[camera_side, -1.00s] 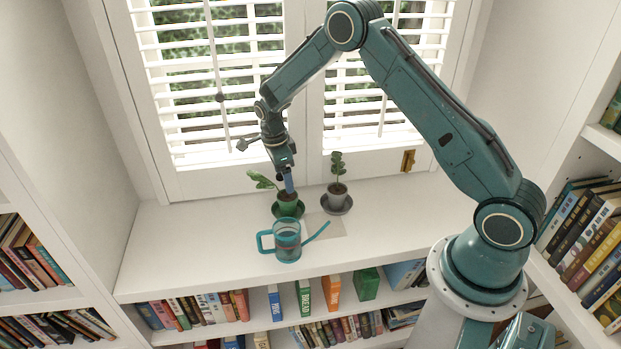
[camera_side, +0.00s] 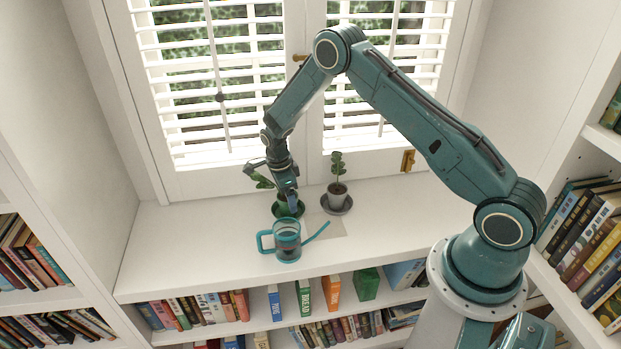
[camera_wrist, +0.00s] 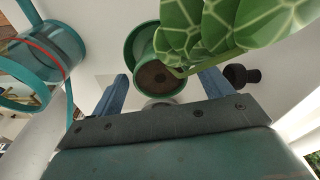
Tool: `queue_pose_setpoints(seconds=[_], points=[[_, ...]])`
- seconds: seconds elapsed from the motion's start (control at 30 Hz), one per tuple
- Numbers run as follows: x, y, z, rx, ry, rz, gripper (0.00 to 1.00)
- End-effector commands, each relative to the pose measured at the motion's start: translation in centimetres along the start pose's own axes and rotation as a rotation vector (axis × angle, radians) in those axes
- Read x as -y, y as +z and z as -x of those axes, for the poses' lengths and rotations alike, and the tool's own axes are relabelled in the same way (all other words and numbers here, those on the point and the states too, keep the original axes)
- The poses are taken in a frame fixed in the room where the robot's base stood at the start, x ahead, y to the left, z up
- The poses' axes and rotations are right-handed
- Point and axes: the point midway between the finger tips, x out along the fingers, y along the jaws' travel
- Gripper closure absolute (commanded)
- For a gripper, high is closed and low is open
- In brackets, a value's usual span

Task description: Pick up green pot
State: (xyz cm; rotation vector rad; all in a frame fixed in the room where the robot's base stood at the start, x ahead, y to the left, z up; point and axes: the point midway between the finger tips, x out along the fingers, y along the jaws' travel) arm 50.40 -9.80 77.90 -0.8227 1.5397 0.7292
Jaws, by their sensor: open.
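The green pot (camera_side: 284,208) stands on the white shelf below the window, holding a leafy plant (camera_side: 263,181). In the side view my gripper (camera_side: 291,207) is right at the pot and hides part of it. In the wrist view the green pot (camera_wrist: 157,76) shows its round rim and dark soil ahead of my gripper (camera_wrist: 160,88). The two blue fingers stand wide apart, one on each side of the pot's direction, with nothing held. Large green leaves (camera_wrist: 235,25) cover part of the pot's right side.
A grey pot with a small plant (camera_side: 337,191) stands on a dark saucer just right of the green pot. A teal watering can (camera_side: 287,241) stands close in front, its spout pointing right. The shelf's left part (camera_side: 185,240) is clear.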

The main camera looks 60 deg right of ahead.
Motion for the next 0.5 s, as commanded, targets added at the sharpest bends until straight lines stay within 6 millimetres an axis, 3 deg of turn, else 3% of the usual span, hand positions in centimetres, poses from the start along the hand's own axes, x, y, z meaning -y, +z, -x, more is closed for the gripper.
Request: queue_pose_setpoints(seconds=[0.17,0.5], points=[[-0.03,-0.01,-1.27,0.000,0.001,-0.001,0.22],[-0.01,-0.01,-1.36,0.000,0.000,-0.001,0.22]])
